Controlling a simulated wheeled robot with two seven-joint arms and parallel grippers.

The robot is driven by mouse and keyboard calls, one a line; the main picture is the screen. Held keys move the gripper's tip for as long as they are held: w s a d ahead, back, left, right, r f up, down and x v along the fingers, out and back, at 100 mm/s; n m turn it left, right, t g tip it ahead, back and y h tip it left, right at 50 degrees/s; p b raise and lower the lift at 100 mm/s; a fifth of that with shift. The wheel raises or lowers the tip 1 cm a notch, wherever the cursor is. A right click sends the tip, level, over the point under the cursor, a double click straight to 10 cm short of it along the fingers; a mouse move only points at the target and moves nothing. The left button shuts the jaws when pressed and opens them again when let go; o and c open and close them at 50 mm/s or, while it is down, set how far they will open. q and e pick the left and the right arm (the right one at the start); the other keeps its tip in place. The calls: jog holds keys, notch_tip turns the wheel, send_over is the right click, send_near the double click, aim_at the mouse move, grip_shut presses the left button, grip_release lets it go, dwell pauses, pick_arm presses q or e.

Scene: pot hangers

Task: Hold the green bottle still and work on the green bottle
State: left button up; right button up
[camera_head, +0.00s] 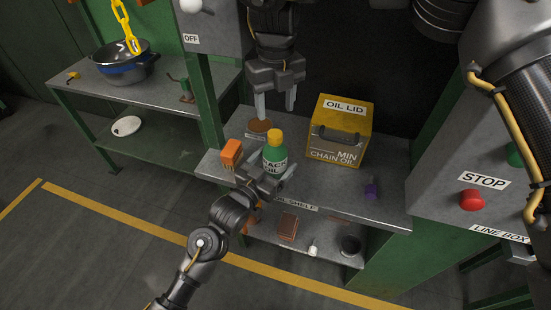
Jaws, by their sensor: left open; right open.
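The green bottle (274,155) stands upright on the grey oil shelf (335,190), with a yellow cap (275,135) and a white label. My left gripper (266,170) is open at the near side of the bottle and hides its lower part. Its fingers appear to reach either side of the bottle; I cannot tell whether they touch it. My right gripper (276,108) is open and empty, pointing down above and slightly behind the cap, apart from it.
A red stop button (471,199) is at far right.

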pick_arm(q)
jog(key=shift+x, duration=1.2)
jog(key=shift+c, duration=0.4)
